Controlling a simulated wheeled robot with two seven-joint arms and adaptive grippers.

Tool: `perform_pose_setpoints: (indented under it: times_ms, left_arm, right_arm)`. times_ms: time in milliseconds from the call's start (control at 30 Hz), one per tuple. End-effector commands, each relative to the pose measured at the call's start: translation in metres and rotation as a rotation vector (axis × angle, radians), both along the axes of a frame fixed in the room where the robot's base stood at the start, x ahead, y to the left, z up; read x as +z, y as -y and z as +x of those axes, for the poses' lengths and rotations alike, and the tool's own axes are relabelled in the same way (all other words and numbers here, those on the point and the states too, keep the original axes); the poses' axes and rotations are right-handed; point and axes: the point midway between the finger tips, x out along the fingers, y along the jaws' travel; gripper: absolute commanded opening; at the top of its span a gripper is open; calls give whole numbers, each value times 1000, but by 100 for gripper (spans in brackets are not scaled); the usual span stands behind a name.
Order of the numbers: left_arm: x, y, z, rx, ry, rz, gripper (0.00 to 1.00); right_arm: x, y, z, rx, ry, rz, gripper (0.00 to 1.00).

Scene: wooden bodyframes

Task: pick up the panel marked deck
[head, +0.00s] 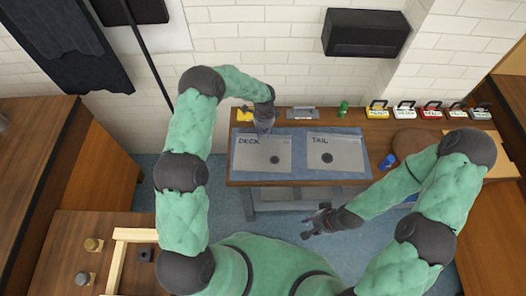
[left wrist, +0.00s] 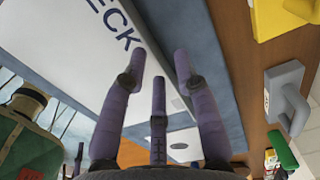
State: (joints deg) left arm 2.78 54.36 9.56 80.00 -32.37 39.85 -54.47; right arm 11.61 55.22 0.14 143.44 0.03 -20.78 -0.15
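The panel marked DECK (head: 250,158) is a flat pale grey sheet with a dark round spot. It lies on a blue mat on the bench, left of the similar panel marked TAIL (head: 345,160). My left gripper (head: 263,130) is at the far edge of the deck panel, close to its lettering. In the left wrist view, the fingers (left wrist: 160,68) are spread and empty, beside the deck panel (left wrist: 75,55) edge; whether they touch it I cannot tell. My right gripper (head: 314,223) hangs in front of the bench, empty, with its fingers apart.
The bench's wooden back strip (head: 375,124) carries a yellow item (head: 244,114), a grey tool (head: 302,114), a green item (head: 343,108) and several labelled clamps at right. A brown round pad (head: 412,143) and a blue object (head: 388,161) lie right of the mat.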

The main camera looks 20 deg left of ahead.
Motion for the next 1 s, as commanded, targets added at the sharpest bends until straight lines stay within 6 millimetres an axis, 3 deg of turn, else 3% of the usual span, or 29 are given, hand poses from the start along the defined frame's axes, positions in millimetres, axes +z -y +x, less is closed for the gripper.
perform_pose_setpoints:
  times_ms: [100,300,433,1000]
  left_arm:
    - [-11,0,1,1,0,0,30]
    - [-11,0,1,2,1,0,30]
    - [-11,0,1,2,1,0,0]
    - [-2,0,2,2,4,0,0]
  right_arm:
    - [-1,0,0,0,0,0,40]
    - [-1,0,0,0,0,0,40]
    - [-1,0,0,0,0,0,40]
    - [0,0,0,0,0,0,40]
